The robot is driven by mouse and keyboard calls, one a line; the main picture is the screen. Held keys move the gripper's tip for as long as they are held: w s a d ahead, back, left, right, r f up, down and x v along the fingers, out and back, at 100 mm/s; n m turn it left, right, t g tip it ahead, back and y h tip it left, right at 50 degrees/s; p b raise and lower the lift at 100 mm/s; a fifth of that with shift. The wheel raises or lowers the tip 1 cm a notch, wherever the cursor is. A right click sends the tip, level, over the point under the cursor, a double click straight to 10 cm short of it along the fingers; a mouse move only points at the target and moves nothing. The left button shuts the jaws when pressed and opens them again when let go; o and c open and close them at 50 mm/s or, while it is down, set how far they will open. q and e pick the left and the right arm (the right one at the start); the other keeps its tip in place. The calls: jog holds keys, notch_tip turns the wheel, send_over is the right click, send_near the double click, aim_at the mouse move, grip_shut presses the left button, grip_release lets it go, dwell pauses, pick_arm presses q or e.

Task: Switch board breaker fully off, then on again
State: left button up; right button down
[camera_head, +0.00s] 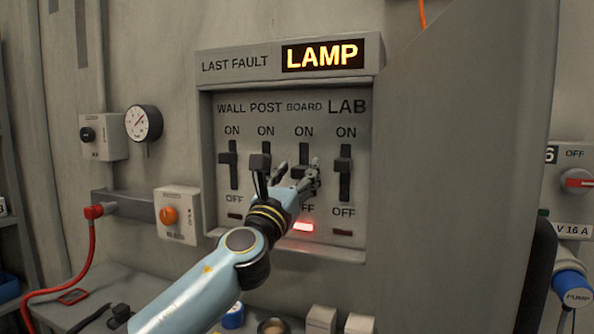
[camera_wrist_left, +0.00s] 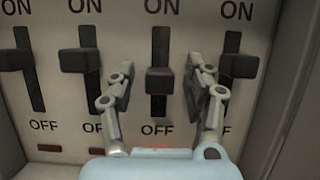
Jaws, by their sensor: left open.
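The breaker panel (camera_head: 210,150) has four levers in a row under WALL, POST, BOARD and LAB. The board breaker (camera_wrist_left: 160,82) is the third; its dark lever sits near the middle of its slot, lower than its neighbours. Below it a red lamp (camera_head: 303,226) is lit. My left gripper (camera_head: 298,168) is at the board breaker, also seen in the left wrist view (camera_wrist_left: 160,73). My right gripper is not in view.
The post lever (camera_wrist_left: 80,60) and lab lever (camera_wrist_left: 240,66) are close on either side of my fingers. A display (camera_head: 322,56) above reads LAMP. An orange knob box (camera_head: 178,215) and a gauge (camera_head: 143,123) are on the wall at left.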

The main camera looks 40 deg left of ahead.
pick_arm(q)
grip_shut()
dwell(0.3)
jog(key=shift+f, duration=0.1)
notch_tip(320, 180, down, 2)
jog(key=shift+f+b, duration=0.25)
jog(key=shift+b, duration=1)
grip_release()
jog(key=shift+r, duration=0.1)
